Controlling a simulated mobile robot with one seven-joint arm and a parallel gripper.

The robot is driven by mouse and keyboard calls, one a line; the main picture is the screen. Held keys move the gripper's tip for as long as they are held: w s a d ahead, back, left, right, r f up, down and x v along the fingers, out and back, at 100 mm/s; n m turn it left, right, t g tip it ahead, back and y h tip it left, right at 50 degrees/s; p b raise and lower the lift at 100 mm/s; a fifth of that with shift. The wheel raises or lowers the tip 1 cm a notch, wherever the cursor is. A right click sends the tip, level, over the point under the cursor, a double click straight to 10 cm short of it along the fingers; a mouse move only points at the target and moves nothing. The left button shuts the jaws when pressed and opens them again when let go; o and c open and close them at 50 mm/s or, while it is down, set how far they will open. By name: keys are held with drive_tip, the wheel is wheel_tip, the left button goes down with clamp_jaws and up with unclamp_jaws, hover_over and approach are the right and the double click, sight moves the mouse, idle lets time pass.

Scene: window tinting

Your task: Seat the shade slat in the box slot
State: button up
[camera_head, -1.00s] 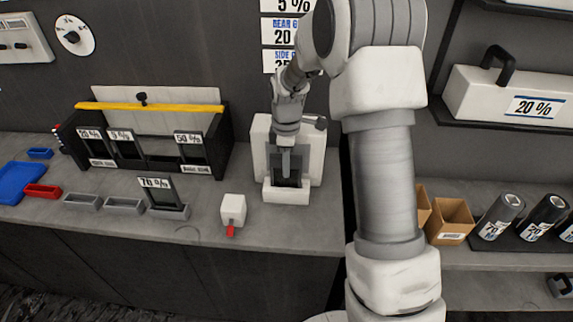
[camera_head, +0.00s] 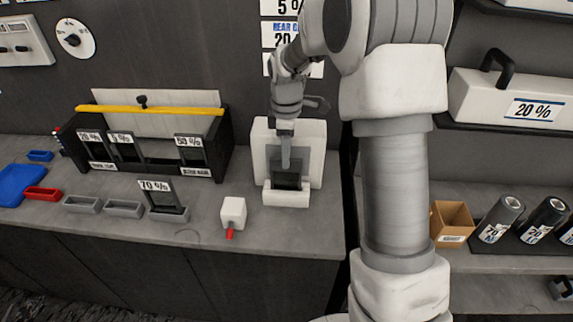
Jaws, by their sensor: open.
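The dark slat box (camera_head: 222,150) stands on the counter at the left, with a yellow bar across its top. Slats labelled 20 %, 5 % (camera_head: 122,140) and 50 % (camera_head: 188,143) stand in it; a gap shows between the 5 % and 50 % slats. A dark slat marked 70 % (camera_head: 156,191) stands upright in a small grey holder in front of the box. Another dark panel (camera_head: 287,181), its label not visible, stands in a white stand (camera_head: 287,199). My gripper (camera_head: 286,160) is open, pointing down at this panel; I cannot tell whether it touches it.
A white block with a red tip (camera_head: 232,213) sits left of the stand. Small grey trays (camera_head: 124,208), a red tray (camera_head: 42,194) and a blue tray (camera_head: 16,184) lie at the left. Counter between box and stand is mostly clear.

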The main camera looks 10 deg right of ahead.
wheel_tip(320, 180, up, 7)
drive_tip(key=shift+f, duration=0.2)
drive_tip(key=s+r+m+t, duration=0.3)
drive_tip(key=s+r+m, duration=0.4)
drive_tip(key=s+r, duration=0.5)
drive_tip(key=s+f+m+t, duration=0.2)
drive_tip(key=s+m, duration=0.5)
drive_tip(key=s, duration=0.8)
drive_tip(key=shift+f+t, duration=0.15)
drive_tip(key=shift+t, duration=0.15)
